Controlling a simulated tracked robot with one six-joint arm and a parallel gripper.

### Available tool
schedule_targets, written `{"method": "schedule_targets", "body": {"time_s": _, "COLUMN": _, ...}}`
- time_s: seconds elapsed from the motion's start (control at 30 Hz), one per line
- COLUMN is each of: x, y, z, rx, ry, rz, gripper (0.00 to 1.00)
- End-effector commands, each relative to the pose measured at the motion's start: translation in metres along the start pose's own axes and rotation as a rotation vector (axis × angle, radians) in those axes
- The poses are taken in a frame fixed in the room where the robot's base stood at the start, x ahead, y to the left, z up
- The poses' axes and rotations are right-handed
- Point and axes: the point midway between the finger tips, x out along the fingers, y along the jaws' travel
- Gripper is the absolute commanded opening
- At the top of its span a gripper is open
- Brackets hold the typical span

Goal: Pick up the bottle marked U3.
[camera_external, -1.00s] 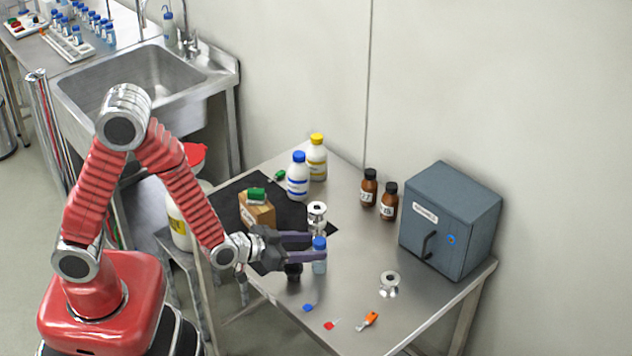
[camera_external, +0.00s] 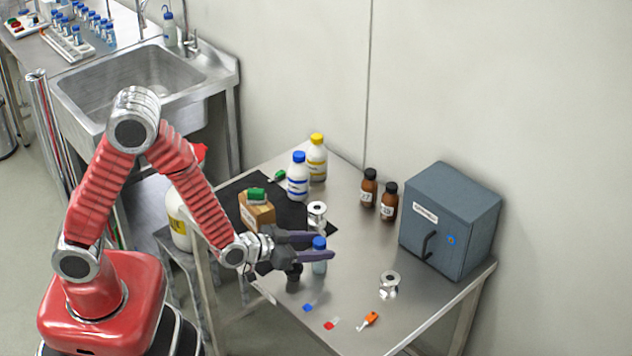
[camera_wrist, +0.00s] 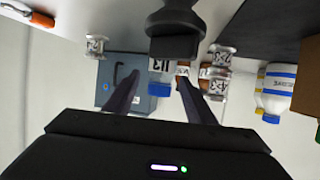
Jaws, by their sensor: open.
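The bottle marked U3 (camera_external: 319,264) is a small clear-blue bottle with a blue cap, standing upright on the steel table. In the wrist view, which is upside down, its U3 label (camera_wrist: 160,72) shows between the fingers. My gripper (camera_external: 321,246) is open and level at about the height of the cap. One finger is on the far side of the bottle and the other passes on the near side; I cannot tell whether either touches it. The fingers (camera_wrist: 158,82) also show in the wrist view.
A black object (camera_external: 293,278) stands close beside the bottle, under my gripper. A metal spool-like piece (camera_external: 317,212) and a cardboard box (camera_external: 256,213) stand behind. Brown bottles (camera_external: 389,203) and a blue-grey cabinet (camera_external: 450,222) are to the right. Small coloured items (camera_external: 368,320) lie at the front.

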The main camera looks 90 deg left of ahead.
Motion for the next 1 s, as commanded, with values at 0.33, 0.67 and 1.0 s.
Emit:
{"method": "schedule_targets", "body": {"time_s": 0.33, "x": 0.043, "y": 0.0, "z": 0.001, "rx": 0.0, "ry": -0.002, "rz": -0.001, "gripper": 0.5}}
{"method": "schedule_targets", "body": {"time_s": 0.67, "x": 0.05, "y": 0.0, "z": 0.0, "rx": 0.0, "ry": -0.001, "rz": 0.0, "gripper": 0.5}}
{"method": "schedule_targets", "body": {"time_s": 1.0, "x": 0.05, "y": 0.0, "z": 0.0, "rx": -0.001, "ry": -0.001, "rz": 0.0, "gripper": 0.5}}
